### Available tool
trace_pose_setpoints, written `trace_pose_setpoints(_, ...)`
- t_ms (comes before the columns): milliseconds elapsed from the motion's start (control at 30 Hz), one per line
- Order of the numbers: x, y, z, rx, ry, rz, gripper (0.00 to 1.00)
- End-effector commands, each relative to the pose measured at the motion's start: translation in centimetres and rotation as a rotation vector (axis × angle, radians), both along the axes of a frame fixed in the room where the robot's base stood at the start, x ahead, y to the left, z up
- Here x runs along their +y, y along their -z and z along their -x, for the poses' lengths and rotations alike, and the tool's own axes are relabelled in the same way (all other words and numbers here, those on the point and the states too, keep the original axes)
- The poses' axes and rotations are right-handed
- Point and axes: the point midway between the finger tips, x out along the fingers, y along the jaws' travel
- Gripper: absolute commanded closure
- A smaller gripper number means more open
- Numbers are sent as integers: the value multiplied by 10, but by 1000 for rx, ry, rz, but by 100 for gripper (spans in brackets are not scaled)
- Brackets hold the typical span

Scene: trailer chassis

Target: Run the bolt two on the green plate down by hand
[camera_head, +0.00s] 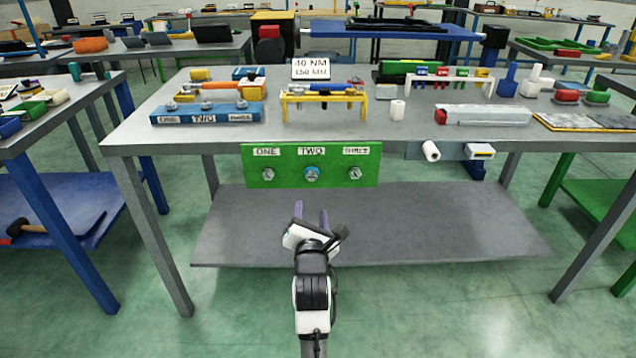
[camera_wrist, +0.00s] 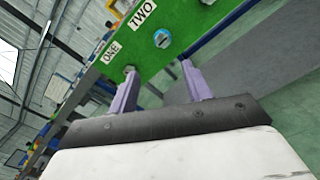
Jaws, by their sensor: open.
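The green plate (camera_head: 333,179) hangs upright on the front edge of the grey workbench, with labels ONE, TWO and THREE. Bolt two (camera_head: 311,174) sits in its middle under the TWO label, and has a blue ring or mark around it. Bolt one (camera_head: 268,174) and bolt three (camera_head: 355,173) are on either side. My gripper (camera_head: 311,208) is open and empty, below and in front of the plate. In the wrist view, bolt two (camera_wrist: 162,38) lies beyond the purple fingers (camera_wrist: 158,82), apart from them, and bolt one (camera_wrist: 129,69) is near the left fingertip.
A blue block (camera_head: 207,114) with its own labelled bolts, a yellow rack (camera_head: 324,100) and a 40 NM sign (camera_head: 311,69) stand on the bench top. A grey lower shelf (camera_head: 370,235) lies under the bench. A white roll (camera_head: 431,151) sticks out right of the plate.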

Motion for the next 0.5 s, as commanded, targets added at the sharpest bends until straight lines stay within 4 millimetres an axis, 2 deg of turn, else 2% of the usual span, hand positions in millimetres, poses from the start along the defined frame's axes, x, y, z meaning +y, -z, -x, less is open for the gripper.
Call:
trace_pose_setpoints(167, -4, 2, -13, 8, 7, 22, 51)
trace_pose_setpoints(500, -2, 0, -81, 6, 5, 20, 51)
